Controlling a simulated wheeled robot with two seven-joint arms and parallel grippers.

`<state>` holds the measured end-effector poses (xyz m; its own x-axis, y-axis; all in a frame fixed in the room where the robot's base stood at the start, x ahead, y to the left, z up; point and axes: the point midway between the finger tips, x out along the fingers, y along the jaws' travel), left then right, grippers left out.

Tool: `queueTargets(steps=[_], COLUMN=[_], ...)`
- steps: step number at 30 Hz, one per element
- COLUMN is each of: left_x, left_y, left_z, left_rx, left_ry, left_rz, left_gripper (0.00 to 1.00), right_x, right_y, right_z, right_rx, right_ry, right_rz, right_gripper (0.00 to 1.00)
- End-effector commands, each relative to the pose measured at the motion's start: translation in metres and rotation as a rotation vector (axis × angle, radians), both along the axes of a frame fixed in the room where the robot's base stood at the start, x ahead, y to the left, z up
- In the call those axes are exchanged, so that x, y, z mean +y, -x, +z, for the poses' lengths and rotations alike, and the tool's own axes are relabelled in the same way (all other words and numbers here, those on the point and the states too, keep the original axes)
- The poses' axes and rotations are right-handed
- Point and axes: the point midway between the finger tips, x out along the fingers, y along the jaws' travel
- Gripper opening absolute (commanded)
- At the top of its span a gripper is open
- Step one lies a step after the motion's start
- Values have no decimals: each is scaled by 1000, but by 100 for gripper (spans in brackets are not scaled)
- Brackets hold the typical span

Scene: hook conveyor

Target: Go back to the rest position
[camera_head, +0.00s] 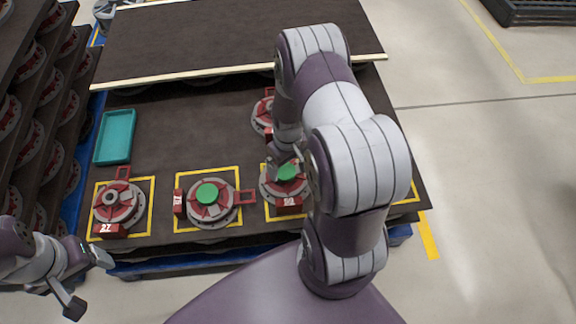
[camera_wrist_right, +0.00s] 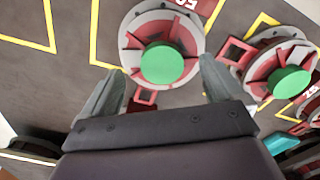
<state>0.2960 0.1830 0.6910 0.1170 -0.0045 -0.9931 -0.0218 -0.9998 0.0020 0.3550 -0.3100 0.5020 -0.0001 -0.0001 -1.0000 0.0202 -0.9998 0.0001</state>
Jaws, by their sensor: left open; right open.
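My right gripper (camera_wrist_right: 162,73) is open. In the right wrist view its two fingers stand on either side of the near edge of a round red and grey part (camera_wrist_right: 196,22) with a green disc (camera_wrist_right: 168,64) on its middle. I cannot tell whether they touch it. In the head view my right arm reaches over the table and partly hides this part (camera_head: 269,192) and the gripper (camera_head: 288,172). My left gripper (camera_head: 88,282) is open and empty at the lower left, in front of the table's near edge.
A second part with a green disc (camera_head: 208,193) and a part marked 27 (camera_head: 119,205) sit in yellow squares on the dark table (camera_head: 190,130). Another part (camera_head: 262,117) lies farther back. A teal tray (camera_head: 116,137) lies at the left. A rack of parts (camera_head: 40,120) stands far left.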

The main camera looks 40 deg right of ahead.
Motion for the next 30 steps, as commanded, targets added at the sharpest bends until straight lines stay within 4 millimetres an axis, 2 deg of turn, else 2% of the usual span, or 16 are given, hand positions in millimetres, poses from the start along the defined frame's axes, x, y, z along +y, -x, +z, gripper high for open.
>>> queueTargets(steps=[1, 3, 9, 13, 21, 23, 24, 26, 30], left_x=[0, 0, 0, 0, 0, 0, 0, 0, 0], left_y=[0, 0, 0, 0, 0, 0, 0, 0, 0], left_z=[14, 22, 35, 36, 36, 36, 36, 36, 36], left_rx=[0, 0, 0, 0, 0, 0, 0, 0, 0], left_ry=[0, 0, 0, 0, 0, 0, 0, 0, 0], left_rz=[0, 0, 0, 0, 0, 0, 0, 0, 0], left_gripper=[76, 76, 76, 76, 76, 76, 76, 76, 76], right_x=[0, 0, 0, 0, 0, 6, 10, 21, 59], right_y=[-1, -1, -1, 0, 0, 15, 22, 30, 46], right_z=[23, 42, 81, 89, 89, 88, 95, 112, 160], right_rx=[-3, -3, -2, 0, 0, 30, 41, 46, 23], right_ry=[1, 2, 1, 0, 0, -11, -14, -14, -6], right_rz=[0, 0, 0, 0, -34, -95, -137, -178, -197], right_gripper=[94, 94, 94, 94, 94, 94, 94, 94, 94])
